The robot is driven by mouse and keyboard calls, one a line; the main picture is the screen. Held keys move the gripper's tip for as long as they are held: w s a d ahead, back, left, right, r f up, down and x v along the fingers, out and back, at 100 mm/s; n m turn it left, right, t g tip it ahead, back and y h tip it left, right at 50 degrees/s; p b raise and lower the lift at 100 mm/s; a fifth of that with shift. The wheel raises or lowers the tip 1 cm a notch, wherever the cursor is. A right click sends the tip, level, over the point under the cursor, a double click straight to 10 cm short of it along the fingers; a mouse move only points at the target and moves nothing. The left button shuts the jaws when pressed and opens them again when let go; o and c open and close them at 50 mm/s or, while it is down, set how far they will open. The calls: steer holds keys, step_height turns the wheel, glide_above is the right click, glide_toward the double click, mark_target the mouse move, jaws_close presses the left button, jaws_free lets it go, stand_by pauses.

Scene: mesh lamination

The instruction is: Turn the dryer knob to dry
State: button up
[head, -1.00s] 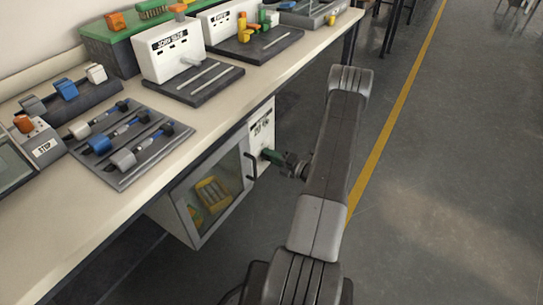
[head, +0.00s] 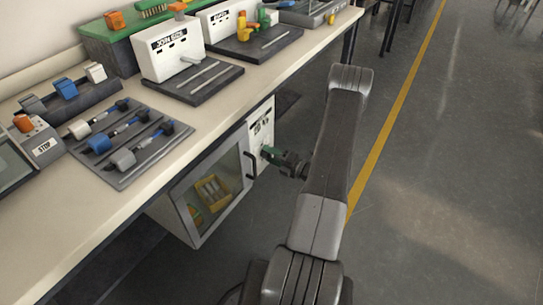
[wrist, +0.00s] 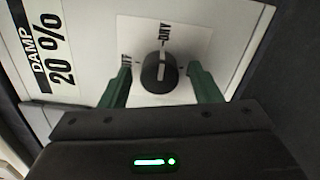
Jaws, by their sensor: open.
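The dryer knob (wrist: 159,73) is round and black with a pale pointer line. In the wrist view it sits on a white plate (wrist: 190,35) between the "OFF" word at left and the "DRY" word above. The pointer line runs roughly upright in that picture, toward the "DRY" side. My gripper (wrist: 160,68) is open, its green fingers on both sides of the knob with visible gaps. In the head view, my gripper (head: 268,154) is at the front panel of the dryer (head: 250,140) under the bench; the knob is hidden there.
A "DAMP 20 %" label (wrist: 57,60) is left of the knob. The glass-doored dryer cabinet holds a yellow tray (head: 212,190). The bench (head: 200,130) overhangs the panel and carries slider controls (head: 125,145). The floor at right is open.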

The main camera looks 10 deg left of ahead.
steer(key=p+v, duration=0.1)
steer(key=v, duration=1.2)
steer(key=shift+d, duration=0.4)
steer(key=shift+a, duration=0.1)
steer(key=b+x, duration=0.1)
steer(key=x, duration=1.2)
steer(key=shift+a, duration=0.35)
steer(key=shift+d, duration=0.15)
